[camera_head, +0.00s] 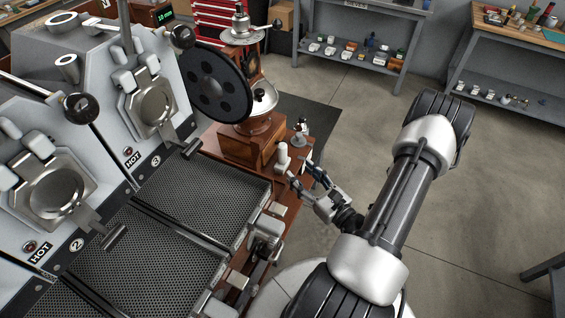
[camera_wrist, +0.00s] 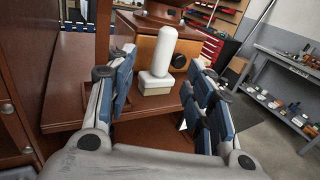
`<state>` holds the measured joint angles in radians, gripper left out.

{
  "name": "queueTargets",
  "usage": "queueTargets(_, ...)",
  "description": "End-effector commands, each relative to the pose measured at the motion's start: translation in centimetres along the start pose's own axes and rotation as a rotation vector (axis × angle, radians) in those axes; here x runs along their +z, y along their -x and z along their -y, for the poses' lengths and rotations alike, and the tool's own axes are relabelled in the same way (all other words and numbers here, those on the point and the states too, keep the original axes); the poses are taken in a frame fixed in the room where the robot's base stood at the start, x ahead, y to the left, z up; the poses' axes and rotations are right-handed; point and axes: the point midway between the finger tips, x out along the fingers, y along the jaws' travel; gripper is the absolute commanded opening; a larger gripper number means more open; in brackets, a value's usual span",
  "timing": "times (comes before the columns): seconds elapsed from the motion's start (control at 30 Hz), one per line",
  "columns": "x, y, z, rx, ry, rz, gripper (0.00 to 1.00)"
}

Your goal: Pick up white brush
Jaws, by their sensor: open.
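The white brush (camera_head: 282,157) stands upright on the wooden table edge beside the coffee grinder. In the wrist view the brush (camera_wrist: 159,58) has a rounded white handle above a block with pale bristles underneath. My gripper (camera_head: 302,174) is open and empty, just to the right of and below the brush in the head view. In the wrist view the brush shows between the two spread blue-padded fingers of my gripper (camera_wrist: 162,80), beyond their tips. The fingers do not appear to touch it.
The wooden grinder (camera_head: 250,142) stands close behind the brush. A small dark-and-light item (camera_head: 300,131) stands right of it. The roaster's perforated trays (camera_head: 200,190) lie to the left. Open floor (camera_head: 480,205) and shelved workbenches (camera_head: 352,48) are to the right and back.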

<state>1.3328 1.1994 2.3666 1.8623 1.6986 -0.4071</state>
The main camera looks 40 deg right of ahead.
Motion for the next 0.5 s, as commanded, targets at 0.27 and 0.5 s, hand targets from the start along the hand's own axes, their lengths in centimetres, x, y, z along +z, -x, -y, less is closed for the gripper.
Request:
queueTargets(0.27, 0.0, -4.6, -0.1, 0.005, 0.002, 0.001, 0.48)
queueTargets(0.5, 0.2, -6.3, 0.1, 0.004, 0.002, 0.003, 0.48)
